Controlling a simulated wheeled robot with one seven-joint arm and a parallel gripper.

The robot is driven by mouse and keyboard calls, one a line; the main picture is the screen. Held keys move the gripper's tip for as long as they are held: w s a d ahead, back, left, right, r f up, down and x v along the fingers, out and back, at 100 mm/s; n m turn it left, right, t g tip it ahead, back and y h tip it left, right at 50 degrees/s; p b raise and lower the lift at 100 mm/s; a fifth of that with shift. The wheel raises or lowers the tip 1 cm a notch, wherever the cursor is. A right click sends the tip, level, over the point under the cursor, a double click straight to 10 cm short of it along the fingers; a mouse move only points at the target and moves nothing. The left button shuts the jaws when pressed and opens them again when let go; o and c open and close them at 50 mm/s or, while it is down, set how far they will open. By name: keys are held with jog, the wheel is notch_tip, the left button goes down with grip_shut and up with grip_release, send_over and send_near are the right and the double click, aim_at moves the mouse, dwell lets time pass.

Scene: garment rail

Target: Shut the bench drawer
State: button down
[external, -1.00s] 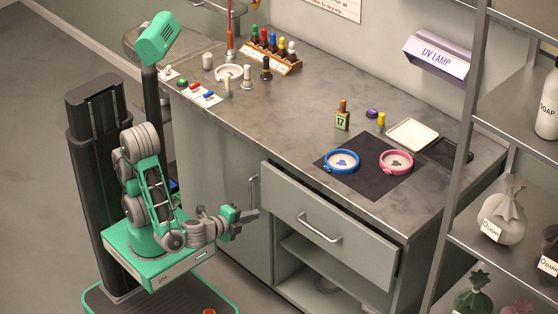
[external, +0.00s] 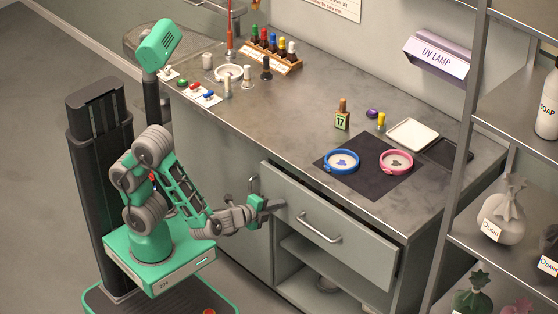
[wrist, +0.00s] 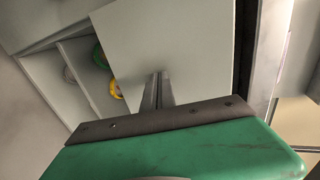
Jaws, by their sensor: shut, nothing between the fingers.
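The bench drawer (external: 350,236) has a grey front with a bar handle (external: 319,231) and stands out a little from under the worktop. My gripper (external: 281,204) is at the left end of the drawer front in the external view. I cannot tell there whether it touches it. In the wrist view the two fingers of my gripper (wrist: 158,88) are together and empty, in front of a pale flat panel (wrist: 175,35). That panel could be the drawer front; its handle does not show there.
An open shelf (external: 300,248) lies below the drawer. A cupboard door with an upright handle (external: 252,192) is left of it. The worktop (external: 290,130) holds a blue ring dish (external: 342,169), a pink ring dish (external: 411,168) and bottles. A metal rack (external: 462,170) stands at the right.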

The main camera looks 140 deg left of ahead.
jog(key=a+p, duration=0.1)
jog(key=a, duration=0.3)
jog(key=shift+a, duration=0.2)
jog(key=shift+a+r, duration=0.15)
jog(key=shift+r, duration=0.05)
jog(key=shift+w, duration=0.1)
jog(key=shift+d, duration=0.2)
jog(key=n+h+p, duration=0.2)
jog(key=h+p, duration=0.3)
jog(key=p, duration=0.6)
send_near(285, 199)
jog(key=w+d, duration=0.3)
jog(key=d, duration=0.8)
jog(key=w+d+r+t+h+p, duration=0.1)
jog(key=w+d+r+h+p, duration=0.1)
jog(key=d+r, duration=0.4)
jog(key=w+d+r+m+t+h+p, duration=0.1)
jog(key=d+r+h+p, duration=0.3)
jog(key=d, duration=0.5)
jog(key=w+d+r+m+t+h+p, duration=0.1)
jog(key=w+d+r+h+p, duration=0.1)
jog(key=d+r+p, duration=0.4)
notch_tip(285, 199, up, 3)
jog(key=shift+w+d+f+h, duration=0.1)
jog(key=shift+w+d+h, duration=0.2)
jog(key=shift+d+h, duration=0.7)
